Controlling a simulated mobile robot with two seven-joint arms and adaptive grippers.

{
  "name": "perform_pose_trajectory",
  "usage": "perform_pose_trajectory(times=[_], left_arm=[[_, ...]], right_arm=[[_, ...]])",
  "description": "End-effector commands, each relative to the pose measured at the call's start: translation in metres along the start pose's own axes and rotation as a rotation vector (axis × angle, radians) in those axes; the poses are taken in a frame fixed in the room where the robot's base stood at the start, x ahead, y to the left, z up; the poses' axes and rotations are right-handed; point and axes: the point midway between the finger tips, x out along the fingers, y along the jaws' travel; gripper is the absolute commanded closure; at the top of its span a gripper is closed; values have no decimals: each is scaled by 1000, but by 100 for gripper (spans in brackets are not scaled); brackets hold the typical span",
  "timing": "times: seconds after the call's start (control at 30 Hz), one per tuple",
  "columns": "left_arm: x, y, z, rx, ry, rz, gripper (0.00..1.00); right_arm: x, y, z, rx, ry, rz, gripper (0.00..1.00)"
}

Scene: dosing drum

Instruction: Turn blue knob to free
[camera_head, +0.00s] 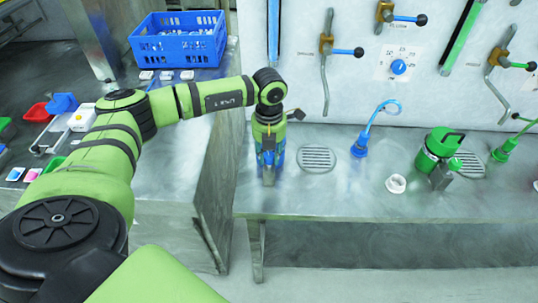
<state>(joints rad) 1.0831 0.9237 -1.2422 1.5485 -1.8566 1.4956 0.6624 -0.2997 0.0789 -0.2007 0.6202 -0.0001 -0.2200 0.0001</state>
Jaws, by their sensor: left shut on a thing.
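The blue knob (399,66) is a round dial on a white marked plate on the back wall, right of centre. Its markings are too small to read. My left arm reaches across from the left, and my left gripper (268,176) points down at the left end of the metal bench. It is shut on a blue object (278,157), mostly hidden by the gripper, so its shape is unclear. The gripper is below and left of the blue knob, well apart from it. My right gripper is not in view.
Blue-handled (347,52) and green-handled (515,65) levers stick out from the wall. The metal bench (330,199) holds a blue hose fitting (360,146), a white cap (396,184) and a green canister (435,150). A blue crate (180,47) stands at the back left.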

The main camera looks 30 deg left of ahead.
Motion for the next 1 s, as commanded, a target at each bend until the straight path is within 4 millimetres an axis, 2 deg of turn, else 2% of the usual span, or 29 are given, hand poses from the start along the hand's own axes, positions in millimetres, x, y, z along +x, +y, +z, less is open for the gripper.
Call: perform_pose_trajectory(times=[0.4, 1.0], left_arm=[[2, 0, 0, -397, 0, -1, 100], [1, -1, 0, -955, 0, -1, 100]], right_arm=[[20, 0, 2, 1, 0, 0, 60], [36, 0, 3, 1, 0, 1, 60]])
